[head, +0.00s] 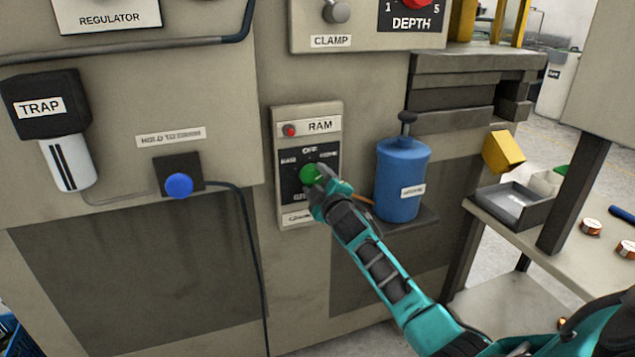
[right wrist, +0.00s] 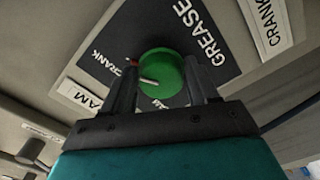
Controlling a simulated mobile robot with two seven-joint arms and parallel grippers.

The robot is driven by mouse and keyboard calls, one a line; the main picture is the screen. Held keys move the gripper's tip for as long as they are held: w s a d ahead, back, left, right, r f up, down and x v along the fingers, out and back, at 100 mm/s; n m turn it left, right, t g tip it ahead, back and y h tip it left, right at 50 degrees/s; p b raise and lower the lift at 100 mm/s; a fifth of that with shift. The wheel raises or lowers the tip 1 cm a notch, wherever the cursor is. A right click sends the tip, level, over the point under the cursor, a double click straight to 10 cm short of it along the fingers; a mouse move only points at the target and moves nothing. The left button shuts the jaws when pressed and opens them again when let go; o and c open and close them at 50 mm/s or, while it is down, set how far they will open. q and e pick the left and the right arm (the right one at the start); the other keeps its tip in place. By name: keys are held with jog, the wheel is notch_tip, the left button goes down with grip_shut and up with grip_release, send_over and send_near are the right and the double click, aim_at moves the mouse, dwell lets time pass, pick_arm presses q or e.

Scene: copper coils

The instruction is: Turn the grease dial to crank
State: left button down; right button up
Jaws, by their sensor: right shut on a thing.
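The grease dial is a round green knob (head: 310,173) on a black plate (head: 290,191) low on the machine front. In the right wrist view the knob (right wrist: 162,72) sits between the two dark fingers. My right gripper (head: 318,175) is shut on it, and in the right wrist view its fingers (right wrist: 158,85) flank the knob. My left gripper is out of view.
A blue grease bottle (head: 402,180) stands on a small shelf just right of the dial. A red button (head: 290,130) is above it by the RAM label. A blue knob (head: 179,186) and a dark cable are to the left. A table with a grey tray (head: 520,206) is at right.

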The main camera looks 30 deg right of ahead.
jog(key=o, duration=1)
jog(key=shift+s, duration=0.1)
jog(key=p+v, duration=0.2)
jog(key=v, duration=1)
jog(key=shift+s+a, duration=0.15)
jog(key=shift+s, duration=0.2)
